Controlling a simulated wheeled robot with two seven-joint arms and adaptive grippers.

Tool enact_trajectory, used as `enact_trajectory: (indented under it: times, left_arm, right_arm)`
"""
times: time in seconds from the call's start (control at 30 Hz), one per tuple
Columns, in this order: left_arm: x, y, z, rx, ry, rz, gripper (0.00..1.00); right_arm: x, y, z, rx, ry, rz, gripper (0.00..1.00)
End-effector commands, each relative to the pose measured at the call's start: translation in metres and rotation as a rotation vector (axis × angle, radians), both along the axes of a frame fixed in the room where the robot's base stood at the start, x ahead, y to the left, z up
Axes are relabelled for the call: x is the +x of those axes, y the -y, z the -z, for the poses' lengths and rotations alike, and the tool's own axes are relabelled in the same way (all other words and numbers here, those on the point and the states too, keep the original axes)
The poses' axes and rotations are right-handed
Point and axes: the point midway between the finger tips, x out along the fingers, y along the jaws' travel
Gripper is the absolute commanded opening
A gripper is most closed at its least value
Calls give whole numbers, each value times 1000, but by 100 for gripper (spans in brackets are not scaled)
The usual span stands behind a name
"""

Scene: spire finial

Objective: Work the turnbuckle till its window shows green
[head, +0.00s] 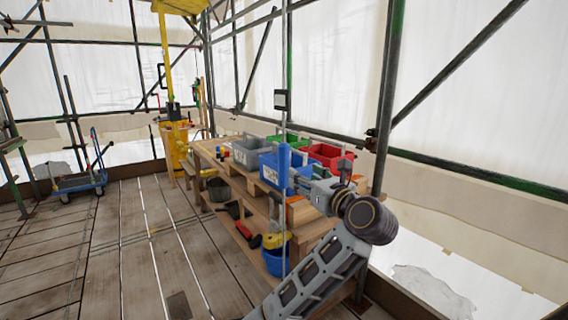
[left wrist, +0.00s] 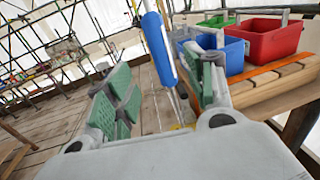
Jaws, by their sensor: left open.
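A slim upright rod (head: 283,235) carries a blue sleeve (head: 284,168), which looks like the turnbuckle's body. A small dark-framed plate (head: 281,100) sits higher on the rod; it looks pale grey, and I see no green on it. I cannot tell whether it is the window. My left gripper (head: 301,172) is just right of the sleeve in the head view. In the left wrist view the open gripper (left wrist: 163,88) has its green-padded fingers apart, with the blue sleeve (left wrist: 159,50) ahead, in line with the gap. Contact does not show. My right gripper is out of view.
A wooden bench (head: 230,178) behind the rod holds a grey bin (head: 250,152), a red bin (head: 328,154) and other bins. A blue bucket (head: 273,262) is low down. Scaffold poles stand behind. A blue trolley (head: 80,182) is far left; the plank floor between is mostly clear.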

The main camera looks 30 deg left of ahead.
Motion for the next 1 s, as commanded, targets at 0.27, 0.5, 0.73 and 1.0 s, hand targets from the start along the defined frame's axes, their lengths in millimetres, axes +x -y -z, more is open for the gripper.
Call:
enact_trajectory:
  times: [0.27, 0.5, 0.73, 1.0]
  left_arm:
    - [10, -17, 0, 2, 1, -3, 54]
    - [22, -37, 0, 3, 1, -2, 54]
    - [34, -56, 0, 4, 0, -3, 54]
    - [47, -78, 0, 3, -2, -3, 54]
  right_arm:
    - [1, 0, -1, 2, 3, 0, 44]
    - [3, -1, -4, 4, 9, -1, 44]
    - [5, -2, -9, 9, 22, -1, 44]
    - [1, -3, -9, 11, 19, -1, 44]
